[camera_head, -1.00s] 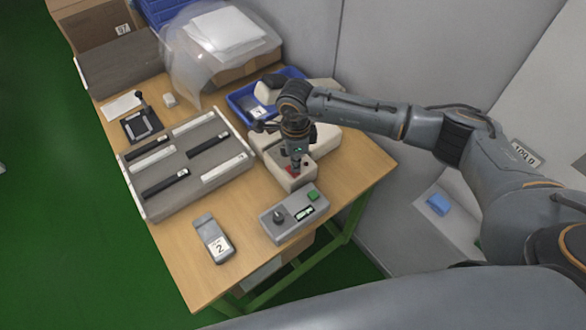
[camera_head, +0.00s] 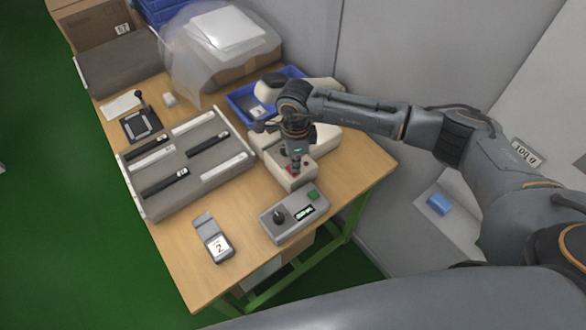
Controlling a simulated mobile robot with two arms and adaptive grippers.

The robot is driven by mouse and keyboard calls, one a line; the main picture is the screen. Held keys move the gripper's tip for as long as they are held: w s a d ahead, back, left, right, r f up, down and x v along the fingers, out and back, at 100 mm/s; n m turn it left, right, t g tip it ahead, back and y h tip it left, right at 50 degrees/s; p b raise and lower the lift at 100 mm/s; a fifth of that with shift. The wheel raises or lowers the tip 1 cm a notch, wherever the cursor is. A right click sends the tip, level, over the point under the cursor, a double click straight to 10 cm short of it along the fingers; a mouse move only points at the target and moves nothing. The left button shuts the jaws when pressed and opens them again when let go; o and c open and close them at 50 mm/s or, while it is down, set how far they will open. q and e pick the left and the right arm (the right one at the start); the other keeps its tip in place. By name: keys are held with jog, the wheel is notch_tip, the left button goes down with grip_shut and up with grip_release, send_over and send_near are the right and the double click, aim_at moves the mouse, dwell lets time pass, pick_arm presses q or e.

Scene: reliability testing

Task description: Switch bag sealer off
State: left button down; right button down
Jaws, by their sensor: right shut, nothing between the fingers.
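The bag sealer (camera_head: 275,165) is a cream-coloured machine at the right side of the wooden table. A red switch (camera_head: 291,170) shows on the top of its front end. My right gripper (camera_head: 297,170) points down over that front end, shut and empty, with its tips at or just above the red switch. I cannot tell whether the tips touch it. The gripper and forearm hide part of the sealer. My left gripper is not in view.
A grey control box (camera_head: 292,214) with a black knob and green button stands in front of the sealer. A handheld device (camera_head: 213,238) lies to its left. A foam tray (camera_head: 160,201) holds several strips. A blue bin (camera_head: 238,95) sits behind the sealer.

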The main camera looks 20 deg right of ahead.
jog(key=shift+f+b, duration=0.9)
jog(key=shift+f, duration=0.1)
jog(key=shift+s+r, duration=0.1)
dwell(0.3)
jog(key=shift+r+p, duration=0.6)
jog(key=shift+r, duration=0.25)
jog(key=shift+r+p, duration=1.25)
jog(key=shift+r, duration=1.4)
